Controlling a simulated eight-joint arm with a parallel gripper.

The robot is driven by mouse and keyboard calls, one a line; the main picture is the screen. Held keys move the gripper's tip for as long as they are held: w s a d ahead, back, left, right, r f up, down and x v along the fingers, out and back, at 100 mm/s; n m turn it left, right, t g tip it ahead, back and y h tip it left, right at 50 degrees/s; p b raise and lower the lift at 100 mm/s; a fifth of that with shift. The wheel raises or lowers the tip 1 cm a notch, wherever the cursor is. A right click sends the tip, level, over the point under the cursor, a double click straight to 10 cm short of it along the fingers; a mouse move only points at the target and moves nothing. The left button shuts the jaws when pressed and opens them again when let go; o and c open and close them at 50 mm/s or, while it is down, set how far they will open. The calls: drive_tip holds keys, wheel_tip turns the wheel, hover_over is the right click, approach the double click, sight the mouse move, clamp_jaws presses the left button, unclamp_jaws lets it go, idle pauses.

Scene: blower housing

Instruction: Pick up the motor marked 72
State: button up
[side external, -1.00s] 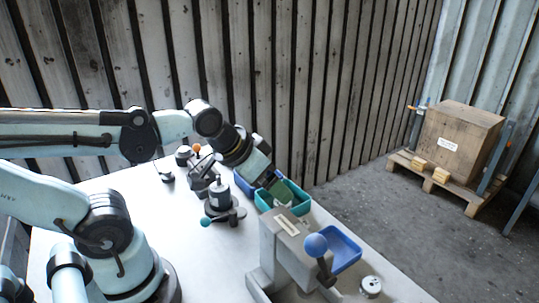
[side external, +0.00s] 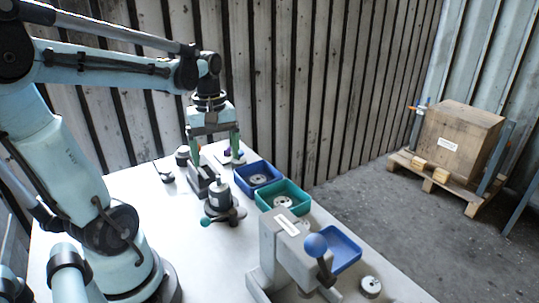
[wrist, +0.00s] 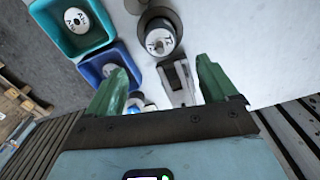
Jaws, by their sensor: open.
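My gripper (side external: 213,150) points down over the far end of the table, its green fingers apart and nothing held between them. In the wrist view my gripper (wrist: 165,85) is open above a grey block (wrist: 178,82). Round parts with dark marks show there: one in the teal tray (wrist: 77,20), one in the blue tray (wrist: 112,70), and a dark cylindrical motor with a pale marked top (wrist: 160,40) standing upright in a fixture. I cannot read any mark surely as 72. The upright motor (side external: 218,191) also shows in the side view. A small part (wrist: 136,104) is partly hidden by the left finger.
The blue tray (side external: 247,183) and teal tray (side external: 262,203) stand right of the fixture. The table's left part is clear.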

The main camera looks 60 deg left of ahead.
sight(219, 186)
drive_tip(key=shift+s+d+f, duration=0.1)
drive_tip(key=shift+f, duration=2.7)
drive_tip(key=shift+d+f, duration=0.1)
drive_tip(key=shift+f, duration=2.7)
drive_tip(key=c, duration=1.4)
drive_tip(key=shift+c, duration=0.6)
drive_tip(key=shift+r, duration=0.15)
